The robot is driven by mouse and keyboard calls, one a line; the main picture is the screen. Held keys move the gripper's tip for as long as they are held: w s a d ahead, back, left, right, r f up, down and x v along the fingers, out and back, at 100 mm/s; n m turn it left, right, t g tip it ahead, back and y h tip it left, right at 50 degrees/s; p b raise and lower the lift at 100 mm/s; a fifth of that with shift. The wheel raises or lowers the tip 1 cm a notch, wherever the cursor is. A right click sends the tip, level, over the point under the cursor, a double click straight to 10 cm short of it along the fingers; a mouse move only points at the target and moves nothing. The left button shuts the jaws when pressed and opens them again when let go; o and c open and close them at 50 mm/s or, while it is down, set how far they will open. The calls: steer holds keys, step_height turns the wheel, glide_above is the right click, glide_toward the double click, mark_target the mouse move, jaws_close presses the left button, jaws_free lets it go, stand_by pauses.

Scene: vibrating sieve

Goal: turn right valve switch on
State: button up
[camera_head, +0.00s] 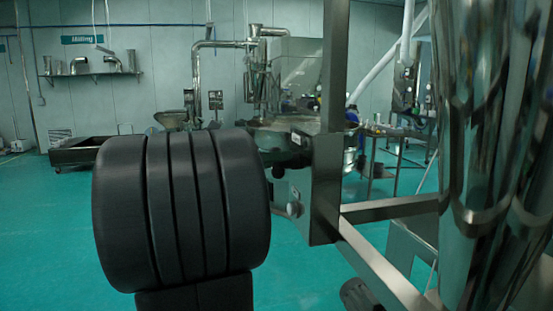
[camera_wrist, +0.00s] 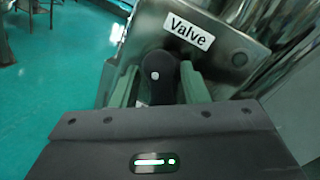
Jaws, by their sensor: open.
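A black valve switch (camera_wrist: 157,68) with a small white dot sits on a metal panel (camera_wrist: 232,52) in the wrist view, just below a white label (camera_wrist: 189,31) reading "Valve". My gripper (camera_wrist: 161,88) is open, with one pale green finger on each side of the switch. The switch stands between the fingers, and I cannot tell whether either finger touches it. Its lower part is hidden behind my gripper's body. The head view does not clearly show my gripper or the switch; my dark arm fills its left middle.
A metal post and frame (camera_head: 377,210) stand right of my arm in the head view. Large shiny metal cylinders (camera_head: 478,140) fill the right side. A low dark trolley (camera_head: 85,152) is at the back left. Green floor (camera_head: 50,230) is open at the left.

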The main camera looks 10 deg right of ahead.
steer(key=shift+d, duration=0.25)
jaws_close()
steer(key=m+b, duration=0.2)
steer(key=m, duration=0.1)
steer(key=m+h+b, duration=0.1)
steer(key=m+b, duration=0.1)
steer(key=m, duration=0.1)
steer(key=shift+s+f+m+h, duration=0.2)
steer(key=shift+m+h, duration=0.1)
steer(key=shift+m, duration=0.1)
steer(key=m+g+h+b, duration=0.1)
steer(key=m+b, duration=0.3)
steer(key=m, duration=0.2)
steer(key=shift+s+r, duration=0.1)
steer(key=shift+m+g, duration=0.3)
steer(key=shift+g, duration=0.1)
